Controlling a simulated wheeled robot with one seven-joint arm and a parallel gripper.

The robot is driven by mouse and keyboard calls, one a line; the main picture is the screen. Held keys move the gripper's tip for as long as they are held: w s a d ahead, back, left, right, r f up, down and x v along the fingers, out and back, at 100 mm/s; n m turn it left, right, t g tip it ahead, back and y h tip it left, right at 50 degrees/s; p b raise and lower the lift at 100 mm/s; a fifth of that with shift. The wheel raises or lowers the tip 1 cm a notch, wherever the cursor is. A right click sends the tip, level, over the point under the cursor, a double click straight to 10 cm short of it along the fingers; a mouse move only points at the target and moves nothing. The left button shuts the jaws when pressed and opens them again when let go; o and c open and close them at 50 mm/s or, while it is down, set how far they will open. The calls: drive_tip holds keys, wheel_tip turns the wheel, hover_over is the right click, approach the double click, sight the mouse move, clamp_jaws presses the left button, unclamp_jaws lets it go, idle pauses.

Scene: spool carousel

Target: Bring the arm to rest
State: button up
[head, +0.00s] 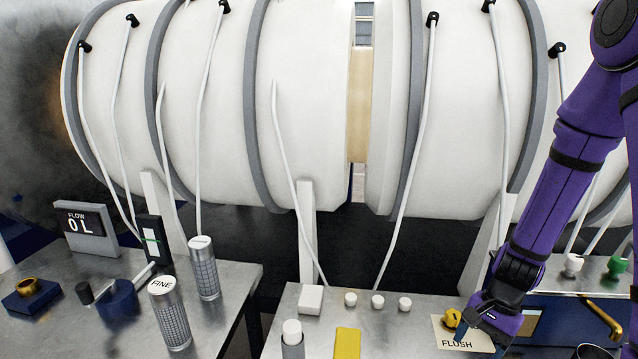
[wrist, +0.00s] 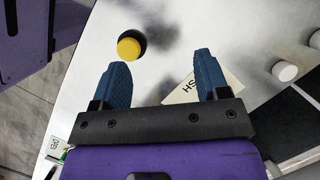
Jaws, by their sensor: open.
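My purple arm comes down from the upper right in the head view. My gripper (head: 480,340) is above the right part of the metal bench, over the FLUSH label. In the wrist view my gripper (wrist: 162,75) shows two blue fingers spread apart with nothing between them. A yellow knob (head: 452,318) sits beside the gripper; in the wrist view the yellow knob (wrist: 130,48) lies beyond the left fingertip, apart from it. The FLUSH label (head: 455,343) is partly covered by my gripper.
The bench (head: 410,345) carries several white knobs (head: 377,301), a white block (head: 311,299) and a yellow block (head: 347,343). A gold handle (head: 604,318) is at the right. The left bench holds a FINE cylinder (head: 170,312) and a FLOW display (head: 82,224). Large white drums span the back.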

wheel_tip(320, 180, up, 10)
drive_tip(key=w+a+n+t, duration=0.1)
drive_tip(key=n+t, duration=0.1)
drive_tip(key=n, duration=0.1)
drive_tip(key=s+a+r+n+t+h, duration=0.1)
drive_tip(key=s+r, duration=0.3)
drive_tip(key=r, duration=0.4)
drive_tip(key=s+a+r+n+t+h, duration=0.1)
drive_tip(key=s+r+n, duration=0.3)
drive_tip(key=r, duration=0.4)
drive_tip(key=s+a+r+n+t+h, duration=0.1)
drive_tip(key=s+r+n+t, duration=0.1)
drive_tip(key=s+r, duration=0.3)
wheel_tip(320, 180, up, 3)
drive_tip(key=shift+s+f+n+t, duration=0.1)
drive_tip(key=shift+s+n+t, duration=0.25)
drive_tip(key=shift+t, duration=0.35)
